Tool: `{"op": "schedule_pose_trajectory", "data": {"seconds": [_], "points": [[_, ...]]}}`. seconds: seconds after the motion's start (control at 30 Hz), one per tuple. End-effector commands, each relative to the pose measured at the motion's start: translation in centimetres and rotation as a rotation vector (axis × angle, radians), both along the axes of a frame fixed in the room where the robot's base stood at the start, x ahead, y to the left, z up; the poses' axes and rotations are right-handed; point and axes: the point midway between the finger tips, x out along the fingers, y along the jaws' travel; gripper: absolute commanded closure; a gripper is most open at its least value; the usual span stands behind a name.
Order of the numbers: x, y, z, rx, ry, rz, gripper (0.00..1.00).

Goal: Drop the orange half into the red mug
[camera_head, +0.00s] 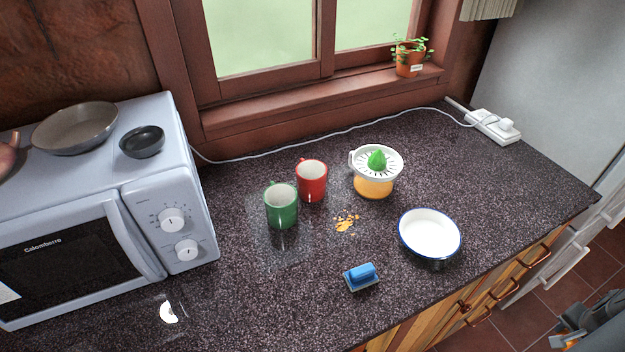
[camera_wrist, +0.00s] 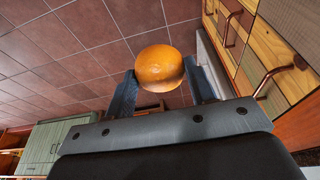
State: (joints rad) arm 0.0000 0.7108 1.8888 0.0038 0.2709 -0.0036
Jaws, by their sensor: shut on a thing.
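My gripper (camera_wrist: 160,80) is shut on the orange half (camera_wrist: 160,64), which shows its rounded peel between the two fingers in the wrist view. Part of my gripper (camera_head: 585,325) shows at the lower right edge of the head view, off the counter and over the floor; the orange half cannot be made out there. The red mug (camera_head: 312,183) stands upright on the dark counter, left of the juicer, with its open top up. It is far to the left of my gripper and beyond it.
A green mug (camera_head: 282,208) stands close beside the red mug. A juicer (camera_head: 374,185), an orange spill (camera_head: 346,223), a blue sponge (camera_head: 361,277) and a white bowl (camera_head: 430,234) are on the counter (camera_head: 265,300). A microwave (camera_head: 95,220) stands left. A white cable (camera_head: 300,142) runs behind.

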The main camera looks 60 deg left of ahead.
Motion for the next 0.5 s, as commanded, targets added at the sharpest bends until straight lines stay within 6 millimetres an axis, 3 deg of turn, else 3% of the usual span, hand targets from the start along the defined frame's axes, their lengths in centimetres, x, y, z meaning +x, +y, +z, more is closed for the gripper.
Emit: {"op": "schedule_pose_trajectory", "data": {"seconds": [0.5], "points": [[0.45, 0.09, 0.54, 0.002, -0.002, -0.007, 0.73]]}}
